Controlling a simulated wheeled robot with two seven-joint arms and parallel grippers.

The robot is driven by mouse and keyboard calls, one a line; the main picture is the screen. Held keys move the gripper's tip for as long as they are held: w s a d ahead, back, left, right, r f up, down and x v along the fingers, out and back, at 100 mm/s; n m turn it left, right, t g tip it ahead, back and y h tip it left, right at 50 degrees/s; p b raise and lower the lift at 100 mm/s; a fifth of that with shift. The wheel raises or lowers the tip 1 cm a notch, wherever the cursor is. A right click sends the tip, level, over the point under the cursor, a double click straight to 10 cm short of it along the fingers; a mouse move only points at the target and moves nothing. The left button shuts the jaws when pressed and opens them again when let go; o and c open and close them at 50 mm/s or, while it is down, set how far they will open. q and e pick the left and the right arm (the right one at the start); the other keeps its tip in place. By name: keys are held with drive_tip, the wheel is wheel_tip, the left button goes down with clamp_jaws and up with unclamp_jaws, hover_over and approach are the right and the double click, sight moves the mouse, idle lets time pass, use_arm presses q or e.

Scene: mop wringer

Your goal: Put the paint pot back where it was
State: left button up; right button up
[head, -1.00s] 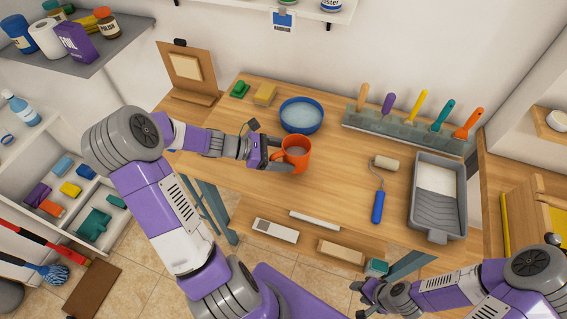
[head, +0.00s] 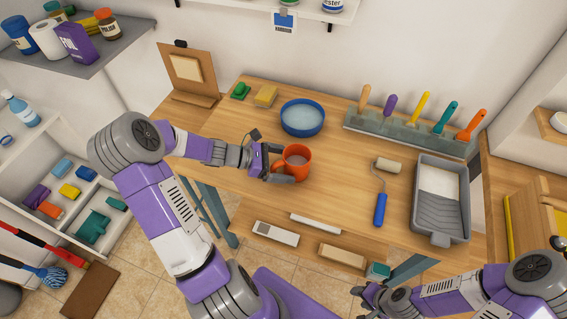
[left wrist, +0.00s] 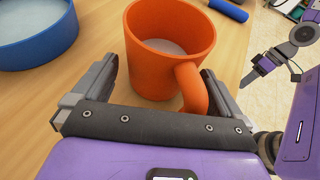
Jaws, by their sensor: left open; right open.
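The paint pot is an orange mug-shaped pot (head: 302,166) with pale contents, standing upright, apparently on the wooden table. In the left wrist view the pot (left wrist: 165,55) is just ahead of my left gripper, with its handle turned towards the gripper's right finger. My left gripper (head: 281,164) is open at the pot's left side. In the left wrist view its fingers (left wrist: 165,90) lie on either side of the pot's lower part and handle; whether they touch is unclear. My right gripper (head: 364,300) is open and empty at the bottom, away from the table top.
A blue bowl (head: 302,131) stands behind the pot. A paint roller (head: 380,208) and a grey paint tray (head: 427,216) lie to the right. A rack (head: 408,133) of several coloured-handled tools stands at the back. The table around the pot's front and right is clear.

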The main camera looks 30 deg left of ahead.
use_arm(q)
drive_tip(key=p+v, duration=0.2)
drive_tip(key=v, duration=1)
drive_tip(key=shift+r+p, duration=0.2)
drive_tip(key=shift+p, duration=0.1)
use_arm(e)
wheel_tip(320, 180, up, 3)
drive_tip(key=shift+f, duration=0.15)
drive_tip(key=shift+s, duration=0.1)
